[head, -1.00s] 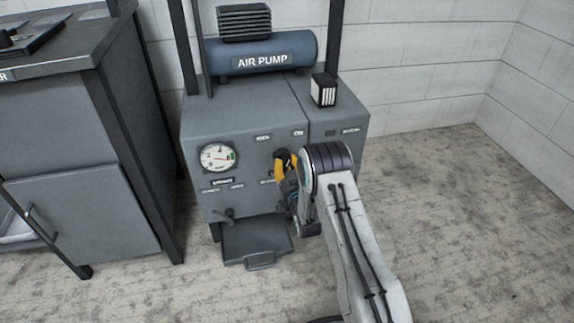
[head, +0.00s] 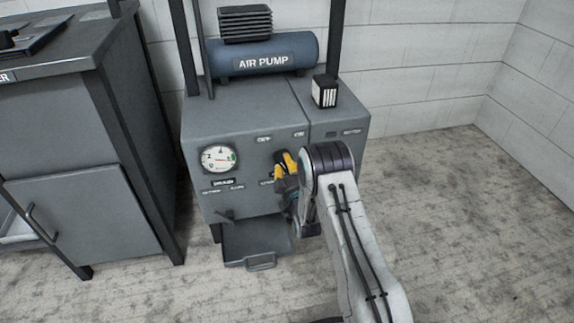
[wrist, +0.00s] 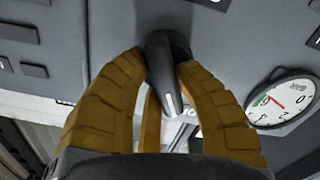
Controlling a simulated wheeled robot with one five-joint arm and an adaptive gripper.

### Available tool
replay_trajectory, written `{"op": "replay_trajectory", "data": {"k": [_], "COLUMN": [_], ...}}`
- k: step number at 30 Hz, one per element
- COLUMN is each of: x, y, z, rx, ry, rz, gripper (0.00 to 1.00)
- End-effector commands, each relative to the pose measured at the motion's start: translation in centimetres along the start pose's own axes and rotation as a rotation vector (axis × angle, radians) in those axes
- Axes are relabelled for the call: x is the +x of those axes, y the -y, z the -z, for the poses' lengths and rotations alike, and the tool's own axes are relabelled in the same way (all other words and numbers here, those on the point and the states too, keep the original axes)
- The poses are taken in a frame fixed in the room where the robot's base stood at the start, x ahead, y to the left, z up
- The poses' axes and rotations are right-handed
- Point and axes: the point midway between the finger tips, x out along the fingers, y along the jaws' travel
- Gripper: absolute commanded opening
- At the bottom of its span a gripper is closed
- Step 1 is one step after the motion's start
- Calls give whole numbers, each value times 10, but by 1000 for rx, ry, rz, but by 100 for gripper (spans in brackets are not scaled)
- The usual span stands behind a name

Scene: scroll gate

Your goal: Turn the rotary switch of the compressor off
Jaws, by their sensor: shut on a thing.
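The compressor is a grey cabinet (head: 240,118) with a blue tank marked AIR PUMP on top in the head view. The rotary switch is a dark knob (wrist: 160,62) with a light pointer line, seen in the wrist view on the grey front panel. My gripper (head: 284,162) has yellow fingers at the panel, right of the gauge in the head view. In the wrist view its fingers (wrist: 163,85) sit on both sides of the knob and are shut on it. In the head view my gripper and arm hide the knob.
A round gauge (head: 220,159) with a red needle sits left of the switch. A small black box (head: 324,91) stands on the cabinet top. A drawer-like tray (head: 255,243) juts out low at the front. A grey cupboard (head: 75,150) stands at the left. The floor at the right is clear.

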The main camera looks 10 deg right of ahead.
Motion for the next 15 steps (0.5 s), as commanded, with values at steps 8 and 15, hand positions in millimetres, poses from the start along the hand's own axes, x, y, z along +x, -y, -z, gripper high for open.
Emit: {"op": "replay_trajectory", "data": {"k": [8, 15], "x": [1, 1], "y": [0, 0], "z": [4, 4], "rx": [-88, -109], "ry": [-9, -9], "rz": [-1, -1], "gripper": [0, 0]}}
